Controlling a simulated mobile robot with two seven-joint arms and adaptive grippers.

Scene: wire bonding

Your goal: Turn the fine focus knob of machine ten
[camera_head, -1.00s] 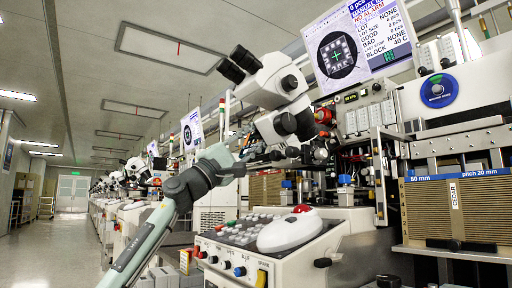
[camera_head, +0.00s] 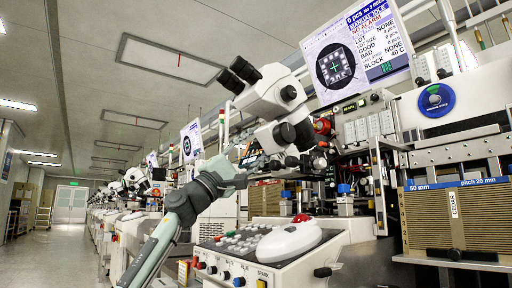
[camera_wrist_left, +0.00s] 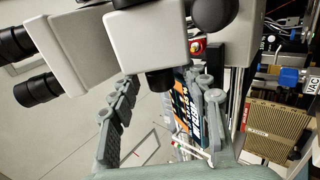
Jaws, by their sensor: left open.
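The microscope (camera_head: 268,92) of the nearest machine is white with black eyepieces, and dark round knobs (camera_head: 285,133) are on its side. I cannot tell which knob is the fine focus one. My left gripper (camera_head: 243,178) is below and left of these knobs, apart from them. In the left wrist view my left gripper (camera_wrist_left: 168,88) is open, its grey fingers spread with nothing held between them. The microscope body (camera_wrist_left: 148,42) is beyond and above the fingertips, and a large black knob (camera_wrist_left: 213,12) is at the top, above the right finger. My right gripper is not seen.
A control panel (camera_head: 250,248) with buttons and a white mouse-like device (camera_head: 289,240) is below. A monitor (camera_head: 357,52) hangs above right. A brown slotted magazine (camera_head: 456,216) stands at the right. An open aisle (camera_head: 55,250) runs along the left.

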